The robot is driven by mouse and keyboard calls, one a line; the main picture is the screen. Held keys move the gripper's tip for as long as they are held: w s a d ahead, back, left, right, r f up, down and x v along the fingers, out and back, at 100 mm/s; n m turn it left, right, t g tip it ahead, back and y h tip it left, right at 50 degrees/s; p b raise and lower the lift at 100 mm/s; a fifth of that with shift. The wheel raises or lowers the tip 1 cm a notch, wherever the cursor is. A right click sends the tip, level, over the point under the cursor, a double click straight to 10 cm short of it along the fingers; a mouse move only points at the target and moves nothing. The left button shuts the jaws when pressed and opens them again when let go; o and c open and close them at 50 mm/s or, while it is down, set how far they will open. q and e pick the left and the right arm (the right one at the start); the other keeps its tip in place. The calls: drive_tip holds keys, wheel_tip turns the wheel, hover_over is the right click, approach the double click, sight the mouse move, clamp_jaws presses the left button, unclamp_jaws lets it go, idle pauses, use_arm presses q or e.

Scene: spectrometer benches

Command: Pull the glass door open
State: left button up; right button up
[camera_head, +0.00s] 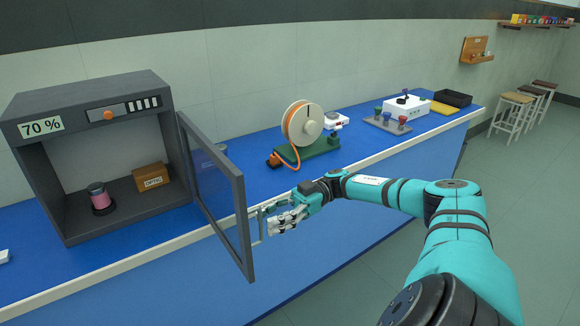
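The glass door (215,190) has a dark grey frame and is hinged on the right side of a grey cabinet (120,86). It stands swung wide open, its free edge out past the bench front. My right gripper (272,222) is at the outer side of the door's free edge, by a pale handle (260,222). The fingers overlap the handle in the picture; whether they are closed on it is too small to tell. My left gripper is not in view.
Inside the cabinet are a pink jar (100,198) and a small brown box (151,177). A spool on a green stand (310,148) is right of the door on the blue bench (250,152). Stools (512,108) stand far right; floor beside the bench is clear.

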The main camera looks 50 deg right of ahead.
drive_tip(key=v, duration=0.9)
drive_tip(key=shift+f, duration=0.1)
